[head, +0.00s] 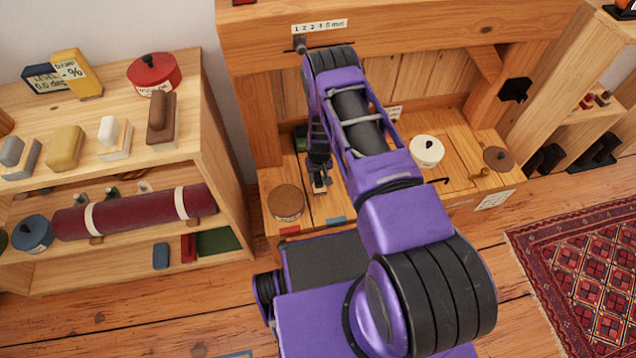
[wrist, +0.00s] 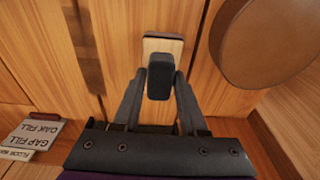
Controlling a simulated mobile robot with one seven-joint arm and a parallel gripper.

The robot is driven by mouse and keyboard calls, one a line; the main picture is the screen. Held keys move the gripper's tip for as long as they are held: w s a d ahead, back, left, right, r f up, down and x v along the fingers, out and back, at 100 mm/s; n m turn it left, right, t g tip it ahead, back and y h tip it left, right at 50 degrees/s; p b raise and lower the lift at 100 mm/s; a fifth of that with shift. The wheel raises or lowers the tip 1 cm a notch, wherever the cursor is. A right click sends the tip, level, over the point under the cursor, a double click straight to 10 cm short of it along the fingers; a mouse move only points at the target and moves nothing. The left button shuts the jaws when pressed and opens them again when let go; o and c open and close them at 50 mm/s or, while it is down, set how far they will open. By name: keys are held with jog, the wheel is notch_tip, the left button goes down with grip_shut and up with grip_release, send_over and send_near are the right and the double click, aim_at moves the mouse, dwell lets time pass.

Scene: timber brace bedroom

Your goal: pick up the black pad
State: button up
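The black pad appears as a block with a rounded dark handle (wrist: 160,76) on a pale wooden base (wrist: 166,44) with a dark edge, in the wrist view. It stands on the wooden bench top. My gripper (wrist: 160,82) is at the pad, its two fingers on either side of the dark handle. The fingers look open, with a narrow gap to the handle; contact is hard to make out. In the head view my gripper (head: 319,172) points down at the bench's left part, and the pad's pale base (head: 321,188) partly shows below it.
A round brown lid (head: 286,202) lies close to the pad. A white lidded pot (head: 426,151) and a brown disc (head: 497,158) stand farther right. A shelf (head: 180,145) with several blocks is at left. Printed labels (wrist: 34,134) lie at the wrist view's left.

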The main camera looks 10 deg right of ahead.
aim_at(318, 177)
grip_shut()
jog(key=shift+r, duration=0.15)
notch_tip(318, 177, up, 10)
jog(key=shift+f+p, duration=0.1)
jog(key=shift+p, duration=0.85)
jog(key=shift+c, duration=1.1)
grip_release()
grip_shut()
